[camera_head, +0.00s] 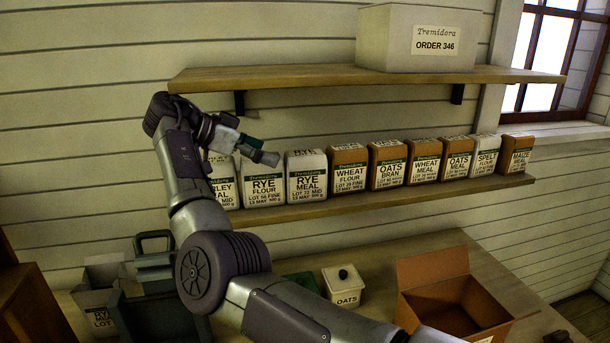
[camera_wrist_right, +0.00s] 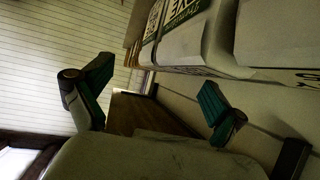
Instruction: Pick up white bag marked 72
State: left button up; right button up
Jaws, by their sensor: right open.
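The white bag marked lot 72, rye meal (camera_head: 306,185), stands upright on the lower shelf (camera_head: 380,197). A white rye flour bag (camera_head: 262,190) marked lot 56 is to its left, and a brown wheat flour bag is to its right. My right gripper (camera_head: 262,151) is open, at the height of the bag tops, just left of the lot 72 bag. In the right wrist view, the open gripper (camera_wrist_right: 157,104) has no bag between its fingers. A white bag labelled rye (camera_wrist_right: 190,45) is close by; its lot number is unreadable there. My left gripper is not in view.
More bags line the shelf, including a white spelt bag (camera_head: 486,157). An upper shelf (camera_head: 300,78) holds a carton (camera_head: 420,40). Below are an open cardboard box (camera_head: 450,300), an oats canister (camera_head: 344,286) and another white bag (camera_head: 101,318). My right arm hides part of the left side.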

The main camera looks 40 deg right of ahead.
aim_at(304, 153)
jog(key=d, duration=0.3)
jog(key=shift+s+d+p, duration=0.4)
jog(key=shift+s+d, duration=0.25)
jog(key=shift+d, duration=0.15)
jog(key=p+x, duration=0.1)
jog(key=x, duration=0.1)
jog(key=p+x, duration=0.1)
jog(key=x, duration=0.2)
jog(key=shift+d+r, duration=0.15)
jog(key=shift+r, duration=0.05)
jog(key=shift+d+f, duration=0.3)
jog(key=shift+a, duration=0.1)
jog(key=shift+c, duration=0.2)
jog(key=shift+c, duration=1.2)
grip_shut()
